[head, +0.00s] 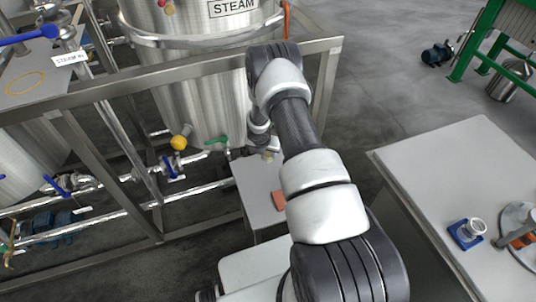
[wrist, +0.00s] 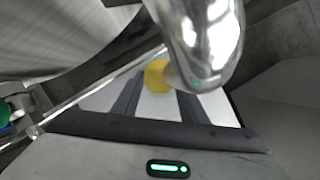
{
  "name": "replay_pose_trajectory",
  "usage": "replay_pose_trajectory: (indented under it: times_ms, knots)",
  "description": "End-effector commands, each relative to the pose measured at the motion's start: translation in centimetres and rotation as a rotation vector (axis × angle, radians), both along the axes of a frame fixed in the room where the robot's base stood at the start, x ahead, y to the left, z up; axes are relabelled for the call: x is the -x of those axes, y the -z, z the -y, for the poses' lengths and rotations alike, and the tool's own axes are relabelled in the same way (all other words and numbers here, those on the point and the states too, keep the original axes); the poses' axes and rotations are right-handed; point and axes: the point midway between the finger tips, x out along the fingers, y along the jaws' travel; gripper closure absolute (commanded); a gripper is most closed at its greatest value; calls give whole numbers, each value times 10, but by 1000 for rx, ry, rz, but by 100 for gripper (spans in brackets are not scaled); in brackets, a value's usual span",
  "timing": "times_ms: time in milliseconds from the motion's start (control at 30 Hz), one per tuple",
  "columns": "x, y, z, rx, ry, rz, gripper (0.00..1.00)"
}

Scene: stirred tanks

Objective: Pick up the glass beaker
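I cannot make out a clear glass outline of the beaker. A round yellow patch (wrist: 157,77), perhaps the beaker's contents, shows between my fingers in the wrist view, partly behind a shiny metal pipe. A small pale yellowish spot (head: 268,155) shows by the arm's end in the head view, above the far part of a white-topped stand (head: 252,178). My gripper (wrist: 158,98) is low over a white surface, its two dark fingers apart on either side of the yellow patch. I cannot tell whether they touch anything.
The polished pipe (wrist: 205,45) stands close in front of the wrist camera. A steel frame rail (head: 180,78) and the STEAM tank (head: 190,95) are close to my arm. An orange block (head: 279,200) lies on the stand. A grey table (head: 445,165) with a blue-based item (head: 466,234) is at right.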

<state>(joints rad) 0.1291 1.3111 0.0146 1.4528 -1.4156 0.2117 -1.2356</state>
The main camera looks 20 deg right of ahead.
Motion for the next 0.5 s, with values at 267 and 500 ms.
replay_pose_trajectory:
  times_ms: [267,500]
  knots:
    - [0,-1,0,1,0,1,90]
    - [4,-13,0,1,0,1,90]
